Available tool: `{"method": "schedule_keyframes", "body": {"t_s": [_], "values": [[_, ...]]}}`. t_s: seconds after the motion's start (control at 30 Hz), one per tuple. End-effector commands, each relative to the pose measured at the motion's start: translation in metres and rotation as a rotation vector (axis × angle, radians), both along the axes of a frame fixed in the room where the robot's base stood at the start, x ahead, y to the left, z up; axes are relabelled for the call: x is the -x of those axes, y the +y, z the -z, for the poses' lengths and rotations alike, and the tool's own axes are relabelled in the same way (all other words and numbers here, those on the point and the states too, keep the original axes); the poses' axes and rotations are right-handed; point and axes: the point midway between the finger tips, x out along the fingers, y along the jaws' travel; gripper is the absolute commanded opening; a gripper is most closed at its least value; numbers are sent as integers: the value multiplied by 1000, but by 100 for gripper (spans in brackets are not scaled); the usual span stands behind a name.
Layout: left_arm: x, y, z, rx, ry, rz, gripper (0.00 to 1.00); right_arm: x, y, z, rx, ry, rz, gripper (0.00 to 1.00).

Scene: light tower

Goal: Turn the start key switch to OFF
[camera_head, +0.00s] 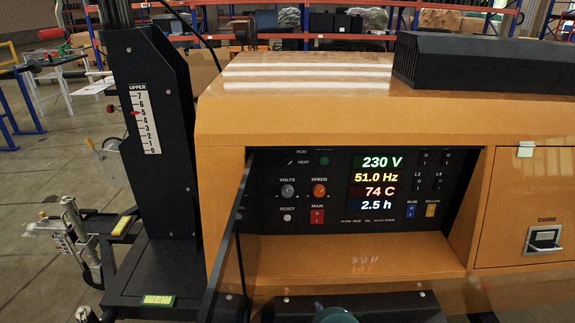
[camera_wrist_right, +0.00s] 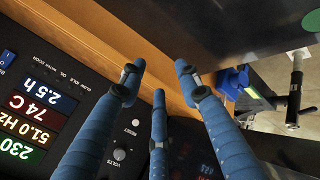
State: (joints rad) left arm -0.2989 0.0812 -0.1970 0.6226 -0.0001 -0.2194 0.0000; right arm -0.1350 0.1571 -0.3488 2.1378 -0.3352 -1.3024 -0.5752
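The control panel (camera_head: 335,225) is set in the orange housing. At its upper left, beside the RUN and HEAT labels, the small start key switch (camera_head: 290,162) shows as a slanted light mark. I cannot read its exact position. My right gripper (camera_wrist_right: 158,78) has its blue fingers spread and nothing between them. It is in front of the panel, which appears upside down in the right wrist view, with the VOLTS knob (camera_wrist_right: 120,155) beside a finger. The key switch cannot be made out there. My left gripper is not in view.
An open dark panel door (camera_head: 228,235) stands at the panel's left edge. A green button (camera_head: 324,161) is right of the key switch; VOLTS and SPEED (camera_head: 319,190) knobs are below. The display (camera_head: 376,184) is lit. A black mast (camera_head: 165,130) rises at left.

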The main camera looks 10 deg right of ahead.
Motion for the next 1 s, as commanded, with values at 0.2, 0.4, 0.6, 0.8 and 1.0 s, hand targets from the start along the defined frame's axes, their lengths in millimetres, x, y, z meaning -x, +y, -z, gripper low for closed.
{"method": "schedule_keyframes", "body": {"t_s": [0.2, 0.4, 0.6, 0.8, 1.0], "values": [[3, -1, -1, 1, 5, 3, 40, -122, 22, -129, 587, -276, -324, 33], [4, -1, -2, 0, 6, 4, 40, -177, 46, -234, 1089, -420, -457, 33], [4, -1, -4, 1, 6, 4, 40, -195, 53, -265, 1246, -447, -480, 33], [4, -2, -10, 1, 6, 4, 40, -226, 46, -266, 1245, -444, -478, 33], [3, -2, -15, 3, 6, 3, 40, -264, 38, -265, 1243, -444, -479, 33]]}}
